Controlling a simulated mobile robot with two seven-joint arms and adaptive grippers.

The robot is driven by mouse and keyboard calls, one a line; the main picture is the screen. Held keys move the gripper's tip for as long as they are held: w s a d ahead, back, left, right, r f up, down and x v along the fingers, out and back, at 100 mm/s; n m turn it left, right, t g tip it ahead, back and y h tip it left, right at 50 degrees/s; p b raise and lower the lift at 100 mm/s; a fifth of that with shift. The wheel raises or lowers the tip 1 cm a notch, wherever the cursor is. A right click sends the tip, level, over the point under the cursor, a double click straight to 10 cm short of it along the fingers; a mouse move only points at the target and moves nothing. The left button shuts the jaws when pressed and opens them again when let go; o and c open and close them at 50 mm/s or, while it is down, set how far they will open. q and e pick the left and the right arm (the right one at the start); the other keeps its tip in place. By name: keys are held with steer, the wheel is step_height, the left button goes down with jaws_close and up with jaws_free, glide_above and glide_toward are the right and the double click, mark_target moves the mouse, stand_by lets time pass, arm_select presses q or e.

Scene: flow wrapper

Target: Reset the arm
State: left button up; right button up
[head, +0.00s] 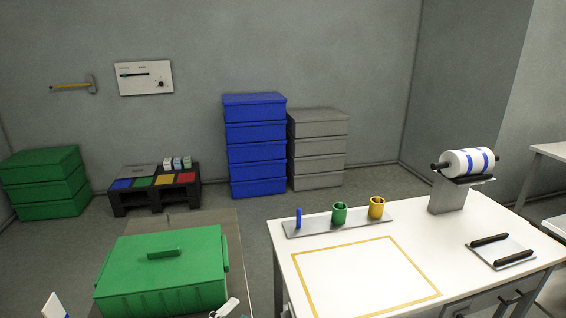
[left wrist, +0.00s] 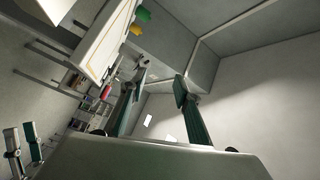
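My left gripper (left wrist: 160,82) is open in the left wrist view. Its two dark green fingers stand apart with nothing between them, and it points into empty space towards the grey walls. What looks like my right gripper (left wrist: 20,132) shows at the lower left of the left wrist view, with its two fingers apart and nothing visible between them. In the head view only small white arm parts show at the bottom edge, and neither gripper's fingers can be made out there.
A white table (head: 465,225) holds a strip (head: 360,221) with a blue stick and green and yellow cups, a film roll (head: 467,163) and a yellow-outlined square. A green lidded crate (head: 160,285) stands close in front. Blue crates (head: 256,146) and grey crates (head: 319,150) are stacked behind.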

arm_select(q)
steer(key=s+a+f+n+g+y, duration=0.2)
steer(key=s+a+f+n+y, duration=0.2)
steer(key=s+f+n, duration=0.4)
steer(key=s+a+f+n+g+y, duration=0.2)
steer(key=s+a+f+n+y, duration=0.2)
steer(key=s+f+n, duration=0.4)
step_height(320, 180, down, 4)
steer(key=shift+s+a+n+y, duration=0.3)
steer(key=shift+s+a+y, duration=0.1)
